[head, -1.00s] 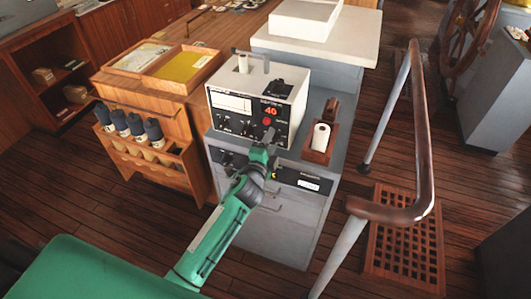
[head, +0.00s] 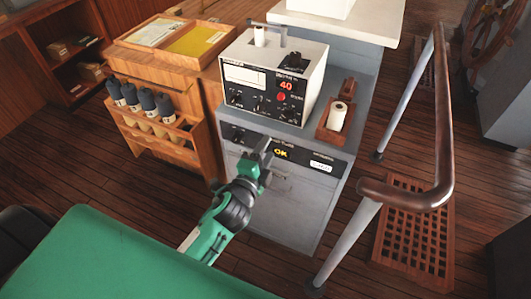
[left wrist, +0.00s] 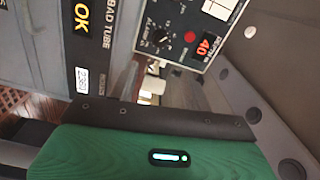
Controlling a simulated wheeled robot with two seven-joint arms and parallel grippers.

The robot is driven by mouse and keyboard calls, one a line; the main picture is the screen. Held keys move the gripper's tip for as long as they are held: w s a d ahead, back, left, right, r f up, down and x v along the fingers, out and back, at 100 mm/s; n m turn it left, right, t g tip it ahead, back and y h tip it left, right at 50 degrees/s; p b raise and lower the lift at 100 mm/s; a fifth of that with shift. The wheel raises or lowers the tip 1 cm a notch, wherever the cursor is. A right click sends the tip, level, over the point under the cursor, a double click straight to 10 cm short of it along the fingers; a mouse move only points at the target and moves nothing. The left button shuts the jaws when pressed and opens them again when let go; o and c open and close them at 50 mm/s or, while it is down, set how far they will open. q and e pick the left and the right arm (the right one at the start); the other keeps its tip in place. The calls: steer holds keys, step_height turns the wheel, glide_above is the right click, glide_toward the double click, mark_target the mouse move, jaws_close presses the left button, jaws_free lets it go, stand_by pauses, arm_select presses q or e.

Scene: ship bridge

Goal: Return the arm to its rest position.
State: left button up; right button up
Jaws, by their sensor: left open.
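My left gripper (head: 262,157) is open and empty in the head view, in front of the upper front panel of the grey cabinet (head: 285,205). My green and dark left arm reaches up to it from the lower left. A white instrument box (head: 273,83) with a red "40" display stands on the cabinet above and behind the gripper. The left wrist view shows the box's panel (left wrist: 190,35) and the cabinet's label strip (left wrist: 82,45), which reads "OK" and "BAD TUBE". My right gripper is not in view.
A wooden holder with a white roll (head: 337,116) stands right of the box. A wooden rack (head: 160,130) of several dark-capped bottles is at left. A curved handrail (head: 410,195) stands at right above a floor grating (head: 412,240). Wooden floor shows at lower left.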

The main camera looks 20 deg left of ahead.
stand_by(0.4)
arm_select(q)
step_height(320, 180, down, 24)
steer(key=s+n+g, duration=0.2)
steer(key=n+g, duration=0.1)
steer(key=g, duration=0.2)
steer(key=s+a+f+n+g, duration=0.15)
steer(key=s+f, duration=0.25)
steer(key=f, duration=0.5)
steer(key=s+a+f+n+g, duration=0.1)
steer(key=s+f+n+g, duration=0.15)
steer(key=s+f, duration=0.4)
steer(key=s+a+f+n+g, duration=0.1)
steer(key=s+f+n+g, duration=0.1)
steer(key=s+f, duration=0.5)
steer(key=s+a+f+n+g, duration=0.1)
steer(key=s+f+n+g, duration=0.1)
steer(key=s+f, duration=0.6)
steer(key=s+a+f+n+g, duration=0.2)
steer(key=s+f, duration=0.6)
steer(key=s, duration=0.9)
steer(key=shift+s+n+g+y, duration=0.15)
steer(key=shift+n+g+y, duration=0.15)
steer(key=shift+n+g, duration=0.5)
steer(key=shift+a, duration=0.1)
